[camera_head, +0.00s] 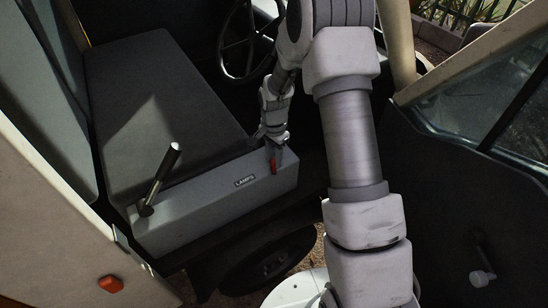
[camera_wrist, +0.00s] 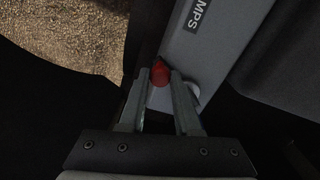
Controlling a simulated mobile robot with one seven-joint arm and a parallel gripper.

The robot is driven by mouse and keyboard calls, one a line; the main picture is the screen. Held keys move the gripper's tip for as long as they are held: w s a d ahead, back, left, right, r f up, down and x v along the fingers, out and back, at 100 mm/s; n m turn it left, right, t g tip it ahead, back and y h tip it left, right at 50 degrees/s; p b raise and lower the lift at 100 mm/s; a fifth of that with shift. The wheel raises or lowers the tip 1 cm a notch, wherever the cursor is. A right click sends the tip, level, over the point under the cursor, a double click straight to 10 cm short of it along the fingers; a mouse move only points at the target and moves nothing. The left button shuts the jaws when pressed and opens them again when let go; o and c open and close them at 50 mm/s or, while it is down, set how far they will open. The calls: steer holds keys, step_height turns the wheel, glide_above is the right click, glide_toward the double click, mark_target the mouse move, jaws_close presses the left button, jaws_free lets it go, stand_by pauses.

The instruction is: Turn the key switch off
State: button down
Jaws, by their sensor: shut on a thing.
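The key switch is a small red knob (camera_head: 274,166) on the front face of the grey seat base, to the right of the "LAMPS" label (camera_head: 244,181). In the wrist view the red knob (camera_wrist: 160,73) sits between the tips of my two fingers, beside the partly visible label (camera_wrist: 194,16). My gripper (camera_head: 272,150) reaches down to the knob from above in the head view. In the wrist view my gripper (camera_wrist: 159,80) is shut on the red knob. The knob's base is partly hidden by the fingers.
A lever with a dark handle (camera_head: 163,172) rises from the left end of the grey seat base (camera_head: 215,208). The dark seat cushion (camera_head: 150,95) lies behind it. A steering wheel (camera_head: 250,42) stands at the back. A door panel (camera_head: 450,190) is on the right.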

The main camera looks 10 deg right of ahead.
steer(key=shift+a, duration=0.15)
steer(key=shift+w+a+m+b, duration=0.25)
steer(key=shift+a+m+b, duration=0.5)
steer(key=shift+m, duration=0.45)
steer(key=shift+w+a+m+b, duration=0.3)
steer(key=shift+a+m, duration=0.1)
steer(key=shift+m, duration=0.45)
steer(key=shift+w+a+m+b, duration=0.3)
steer(key=shift+a+m, duration=0.1)
steer(key=shift+m, duration=0.45)
steer(key=shift+w+a+m, duration=0.3)
steer(key=shift+w+m, duration=0.05)
steer(key=shift+m, duration=0.35)
steer(key=shift+w+a+m, duration=0.3)
steer(key=shift+w+m, duration=0.05)
steer(key=shift+m, duration=0.35)
steer(key=shift+w+a+m+p, duration=0.2)
steer(key=shift+w+m, duration=0.25)
steer(key=shift+m, duration=0.3)
steer(key=shift+w+a+m+p, duration=0.1)
steer(key=shift+w+a+m, duration=0.15)
steer(key=shift+w+m, duration=0.35)
steer(key=shift+m, duration=0.45)
steer(key=c, duration=0.6)
jaws_free()
steer(key=shift+r, duration=0.15)
